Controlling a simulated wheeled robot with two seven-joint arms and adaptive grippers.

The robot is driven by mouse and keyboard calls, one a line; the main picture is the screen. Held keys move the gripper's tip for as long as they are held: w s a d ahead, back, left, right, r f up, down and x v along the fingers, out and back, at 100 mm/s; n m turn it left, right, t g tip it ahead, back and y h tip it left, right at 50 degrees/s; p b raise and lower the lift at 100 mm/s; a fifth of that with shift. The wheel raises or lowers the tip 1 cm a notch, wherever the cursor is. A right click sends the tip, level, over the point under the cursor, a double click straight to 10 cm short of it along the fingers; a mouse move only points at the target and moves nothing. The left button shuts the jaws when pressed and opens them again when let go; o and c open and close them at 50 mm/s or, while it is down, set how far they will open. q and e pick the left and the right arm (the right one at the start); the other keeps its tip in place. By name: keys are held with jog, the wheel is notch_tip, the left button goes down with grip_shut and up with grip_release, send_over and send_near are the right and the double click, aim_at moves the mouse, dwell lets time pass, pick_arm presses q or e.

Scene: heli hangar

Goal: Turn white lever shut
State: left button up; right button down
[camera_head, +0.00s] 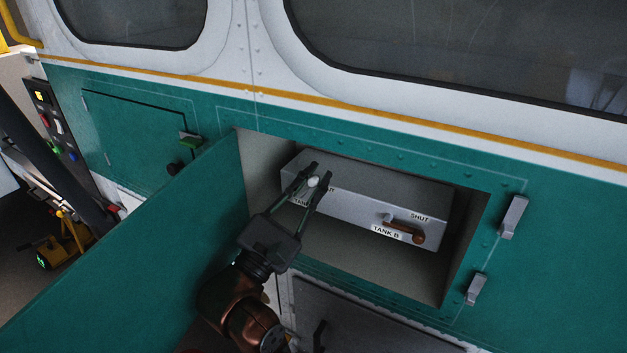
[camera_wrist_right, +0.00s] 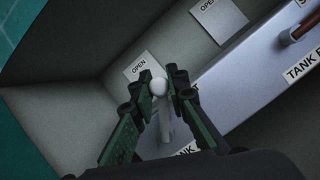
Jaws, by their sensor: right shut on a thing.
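The white lever (camera_head: 312,182) is on the grey box (camera_head: 365,185) inside the open compartment, at the box's left end. My right gripper (camera_head: 311,175) reaches in from below and is shut on the lever. In the right wrist view the lever's round white knob (camera_wrist_right: 158,87) sits between the fingertips of the gripper (camera_wrist_right: 157,84), with part of its pale shaft below. An OPEN label (camera_wrist_right: 139,66) is just beyond the knob. The SHUT label by this lever is mostly hidden by the fingers. My left gripper is not in view.
A brown lever (camera_head: 404,229) labelled TANK B sits on the right of the same box, near a SHUT label (camera_head: 419,217). The green compartment door (camera_head: 150,250) stands open to the left of my arm. Grey latches (camera_head: 513,217) are on the right edge.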

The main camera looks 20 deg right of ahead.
jog(key=c, duration=1.8)
grip_release()
jog(key=shift+c, duration=0.2)
